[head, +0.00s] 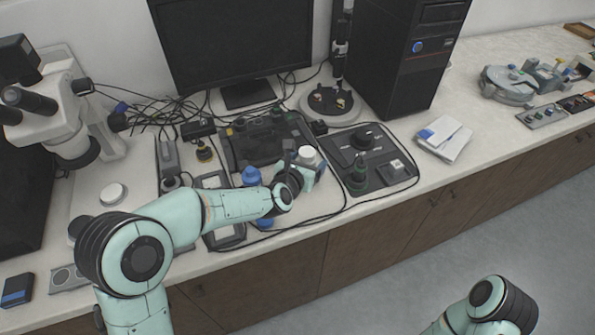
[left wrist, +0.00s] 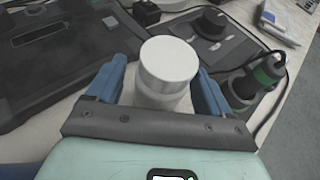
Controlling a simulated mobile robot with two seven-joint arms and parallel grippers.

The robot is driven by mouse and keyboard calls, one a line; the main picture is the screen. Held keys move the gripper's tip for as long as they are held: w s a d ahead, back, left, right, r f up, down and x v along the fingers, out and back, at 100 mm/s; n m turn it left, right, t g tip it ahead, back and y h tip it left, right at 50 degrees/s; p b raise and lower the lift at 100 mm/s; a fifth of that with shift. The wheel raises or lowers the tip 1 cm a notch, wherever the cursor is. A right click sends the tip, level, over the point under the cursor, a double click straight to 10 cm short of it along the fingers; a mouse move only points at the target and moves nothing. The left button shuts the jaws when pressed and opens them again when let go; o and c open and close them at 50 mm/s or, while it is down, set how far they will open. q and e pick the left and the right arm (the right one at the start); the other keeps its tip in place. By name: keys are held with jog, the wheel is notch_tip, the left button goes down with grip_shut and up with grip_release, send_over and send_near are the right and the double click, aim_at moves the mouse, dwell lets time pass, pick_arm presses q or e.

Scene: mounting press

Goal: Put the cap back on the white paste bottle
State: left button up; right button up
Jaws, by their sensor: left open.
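The white paste bottle (left wrist: 158,99) stands between the blue fingers of my left gripper (left wrist: 160,84) in the left wrist view. A wide, round white cap (left wrist: 168,62) sits on top of it; I cannot tell whether it is fully seated. In the head view the white top (head: 307,154) shows just beyond my left gripper (head: 305,170), at the front of the desk. The gripper is open, with a finger on each side of the bottle; its lower part is hidden by the gripper. My right gripper is out of view.
A dark tray (head: 262,146) lies behind the bottle. A blue-topped bottle (head: 251,175) stands left of the gripper. Cables cross the desk near its front edge.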

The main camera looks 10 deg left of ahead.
pick_arm(q)
jog(key=b+v, duration=0.1)
jog(key=v, duration=0.9)
jog(key=shift+s, duration=0.2)
